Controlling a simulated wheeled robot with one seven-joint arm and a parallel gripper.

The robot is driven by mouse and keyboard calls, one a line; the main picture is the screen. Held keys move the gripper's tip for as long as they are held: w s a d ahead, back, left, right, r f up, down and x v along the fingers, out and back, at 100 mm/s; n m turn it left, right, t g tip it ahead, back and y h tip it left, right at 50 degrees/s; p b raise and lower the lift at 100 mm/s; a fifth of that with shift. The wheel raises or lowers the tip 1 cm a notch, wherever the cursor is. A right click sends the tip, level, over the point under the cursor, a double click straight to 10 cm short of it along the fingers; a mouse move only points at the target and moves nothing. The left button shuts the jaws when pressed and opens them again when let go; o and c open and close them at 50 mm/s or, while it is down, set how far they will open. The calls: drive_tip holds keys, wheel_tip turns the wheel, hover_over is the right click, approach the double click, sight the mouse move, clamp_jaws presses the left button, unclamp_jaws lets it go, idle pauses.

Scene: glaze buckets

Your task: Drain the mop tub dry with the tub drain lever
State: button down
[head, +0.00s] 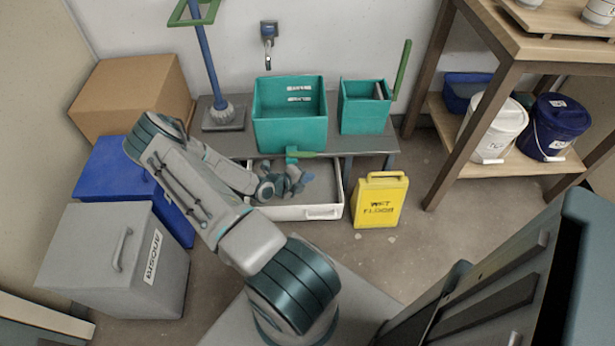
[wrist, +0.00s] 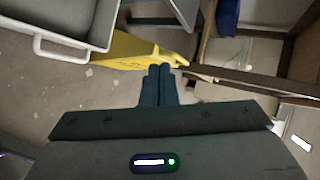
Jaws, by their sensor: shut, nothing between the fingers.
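A large teal tub (head: 290,132) with white labels too small to read stands on a low grey bench. A short green lever (head: 302,155) on a teal fitting sticks out sideways at its lower front. I cannot tell the water level inside. A smaller teal tub (head: 362,118) stands to its right, with a long green handle (head: 402,70) rising at its right side. My gripper (head: 302,182) is in front of and below the large tub, over a white basin (head: 309,213), apart from the lever. In the wrist view my gripper (wrist: 158,72) has its fingers together and empty.
A yellow wet floor sign (head: 380,201) stands right of the basin, which also shows in the wrist view (wrist: 72,47). A wall tap (head: 268,32) is above the large tub. A mop (head: 212,75) stands left. Wooden shelving (head: 470,105) holding buckets stands at right.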

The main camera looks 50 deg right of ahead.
sight(302, 154)
drive_tip(key=w+a+f+n+h+b, duration=0.1)
drive_tip(key=w+a+f+h+b, duration=0.5)
drive_tip(key=b, duration=0.8)
drive_tip(key=w+d+b, duration=0.2)
drive_tip(key=d+b, duration=0.3)
drive_tip(key=d, duration=0.8)
drive_tip(key=shift+d+r+b, duration=0.15)
drive_tip(key=shift+d+b, duration=0.15)
